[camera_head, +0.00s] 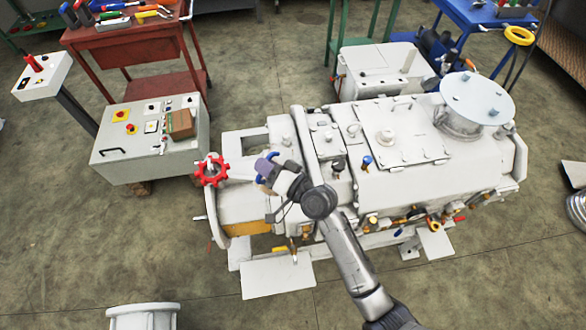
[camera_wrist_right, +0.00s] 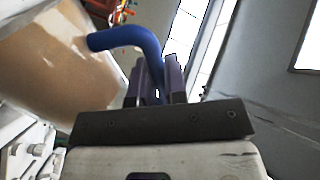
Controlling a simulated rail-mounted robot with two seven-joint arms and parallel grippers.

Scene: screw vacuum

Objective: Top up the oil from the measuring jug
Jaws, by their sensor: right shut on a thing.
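My right gripper (camera_head: 264,168) is over the left end of the big white machine (camera_head: 400,140). In the right wrist view its two purple fingers (camera_wrist_right: 160,82) are shut on the blue curved handle (camera_wrist_right: 128,38) of the measuring jug. The jug's body (camera_wrist_right: 55,55) is pale tan and looks translucent; it fills the upper left of that view and appears tilted. My left gripper is in neither view.
A red handwheel (camera_head: 211,170) sits just left of the gripper. A grey control box (camera_head: 150,155) with a brown block (camera_head: 180,123) stands farther left. A red tool trolley (camera_head: 120,40) is at the back left, a blue table (camera_head: 490,15) at the back right. The front-left floor is mostly clear.

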